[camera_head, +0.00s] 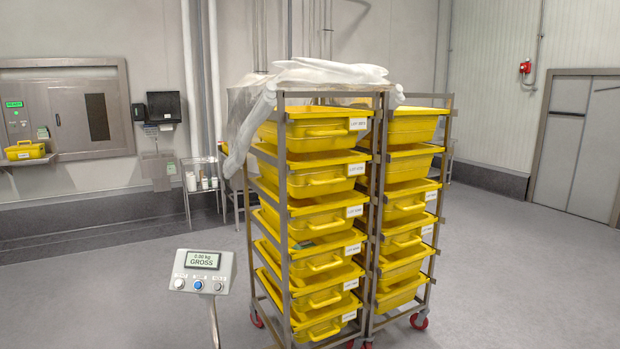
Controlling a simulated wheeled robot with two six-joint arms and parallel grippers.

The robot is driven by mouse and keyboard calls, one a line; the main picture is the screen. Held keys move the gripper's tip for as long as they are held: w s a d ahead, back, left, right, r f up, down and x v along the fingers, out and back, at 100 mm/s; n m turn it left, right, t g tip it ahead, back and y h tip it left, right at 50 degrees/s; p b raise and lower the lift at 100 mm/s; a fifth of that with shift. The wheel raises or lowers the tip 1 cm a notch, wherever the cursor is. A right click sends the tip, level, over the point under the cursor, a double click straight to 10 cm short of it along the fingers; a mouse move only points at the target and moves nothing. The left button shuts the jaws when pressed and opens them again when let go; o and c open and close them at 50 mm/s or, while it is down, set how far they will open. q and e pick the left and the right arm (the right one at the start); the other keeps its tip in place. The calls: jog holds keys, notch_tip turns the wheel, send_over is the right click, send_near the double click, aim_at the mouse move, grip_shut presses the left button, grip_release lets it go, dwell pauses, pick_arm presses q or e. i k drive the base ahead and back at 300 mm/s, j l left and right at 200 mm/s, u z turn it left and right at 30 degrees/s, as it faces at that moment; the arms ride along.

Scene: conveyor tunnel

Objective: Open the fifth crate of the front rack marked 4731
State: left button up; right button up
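Two metal racks of yellow crates stand close together in the middle of the head view. The nearer, left rack (284,200) holds several stacked crates, each with a front handle and a white label. Counting from the top, its fifth crate (322,300) sits low in the rack, with a label at its right end; counting from the bottom, the fifth is the upper crate (318,184). The label digits are too small for me to read surely. All these crates sit in their rack slots. Neither of my grippers is in view.
Crumpled clear plastic film (300,82) drapes over the rack top and its left side. A scale display (203,272) on a post stands front left. The second rack (378,200) adjoins on the right, on red casters. Open floor (510,280) lies to the right.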

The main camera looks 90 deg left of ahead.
aim_at(316, 173)
jog(key=u, duration=2.7)
